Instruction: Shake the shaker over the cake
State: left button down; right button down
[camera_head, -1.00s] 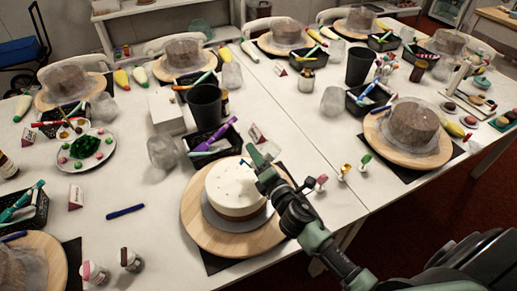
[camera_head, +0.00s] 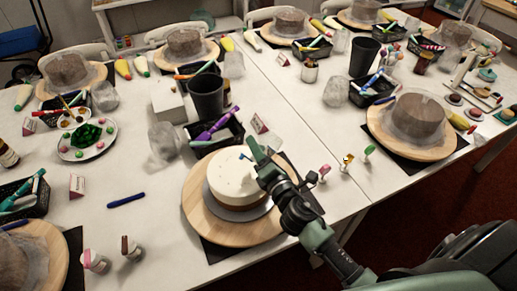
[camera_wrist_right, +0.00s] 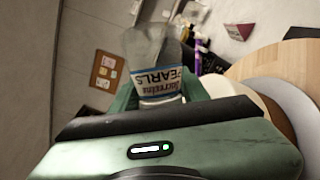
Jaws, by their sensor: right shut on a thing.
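The cake (camera_head: 228,178), white on top with a brown lower band, stands on a grey board on a round wooden turntable (camera_head: 198,222) in the head view. A few small specks show on its top. My right gripper (camera_head: 256,152) is over the cake's right side. In the right wrist view it is shut on the shaker (camera_wrist_right: 158,80), a clear bottle with a label reading "PEARLS", held tilted. The shaker is mostly hidden by the gripper in the head view. The turntable also shows at the right of the wrist view (camera_wrist_right: 285,62). My left gripper is not in view.
A black cup (camera_head: 206,98) and a black basket of pens (camera_head: 205,142) stand behind the cake. Two small shakers (camera_head: 94,260) stand at front left, near a blue pen (camera_head: 126,200). Small toppers (camera_head: 347,160) stand right of the cake. Other wrapped cakes stand around.

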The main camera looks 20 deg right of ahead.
jog(key=shift+w+d+r+p, duration=0.1)
jog(key=shift+d+r+p, duration=0.15)
jog(key=shift+r+p, duration=0.1)
jog(key=shift+a+f+b, duration=0.25)
jog(key=shift+f+b, duration=0.15)
jog(key=shift+b, duration=0.05)
jog(key=shift+r+n+b, duration=0.25)
jog(key=shift+n+b, duration=0.2)
jog(key=shift+n, duration=0.05)
